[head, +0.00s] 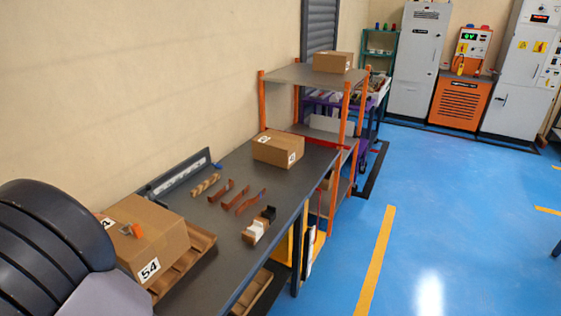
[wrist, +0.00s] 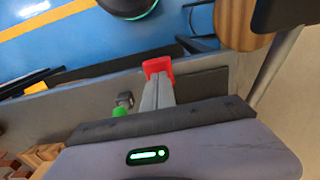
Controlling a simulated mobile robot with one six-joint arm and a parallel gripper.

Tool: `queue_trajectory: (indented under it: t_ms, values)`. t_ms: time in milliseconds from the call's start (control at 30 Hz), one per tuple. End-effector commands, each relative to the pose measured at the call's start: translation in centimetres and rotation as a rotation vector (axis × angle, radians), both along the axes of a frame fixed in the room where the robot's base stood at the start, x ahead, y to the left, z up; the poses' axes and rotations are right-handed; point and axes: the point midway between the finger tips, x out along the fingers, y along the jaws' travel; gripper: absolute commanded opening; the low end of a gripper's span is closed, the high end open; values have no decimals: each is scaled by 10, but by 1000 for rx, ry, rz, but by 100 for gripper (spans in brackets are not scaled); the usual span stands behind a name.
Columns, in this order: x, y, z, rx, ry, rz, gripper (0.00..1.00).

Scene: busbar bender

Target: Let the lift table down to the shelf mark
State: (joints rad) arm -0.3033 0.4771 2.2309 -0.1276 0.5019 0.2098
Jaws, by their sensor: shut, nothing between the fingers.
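My gripper (wrist: 158,80) shows in the wrist view with its grey fingers together and empty. A red piece (wrist: 158,66) is right at the fingertips; I cannot tell whether they touch it. A small green piece (wrist: 120,112) is left of the fingers. In the head view, a rack with orange posts (head: 345,115) and grey shelves stands past the bench end, with a red strip (head: 330,141) at its middle. A yellow panel (head: 318,244) shows low beside the bench, mostly hidden. I cannot pick out the lift table or the shelf mark for sure. My gripper is outside the head view.
The dark bench (head: 222,222) holds cartons (head: 278,149), copper bars (head: 222,191) and small blocks. Another carton (head: 332,62) sits on the rack's top. Cabinets (head: 418,60) stand at the back. The blue floor (head: 450,220) right of the bench is clear. A round wooden top (wrist: 238,22) is near my gripper.

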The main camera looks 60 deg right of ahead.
Motion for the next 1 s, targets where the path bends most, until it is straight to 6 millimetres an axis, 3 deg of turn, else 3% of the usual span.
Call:
queue_trajectory:
  t_ms: [1000]
  values:
    - [0, 0, -21, 0, 0, 0, 0]
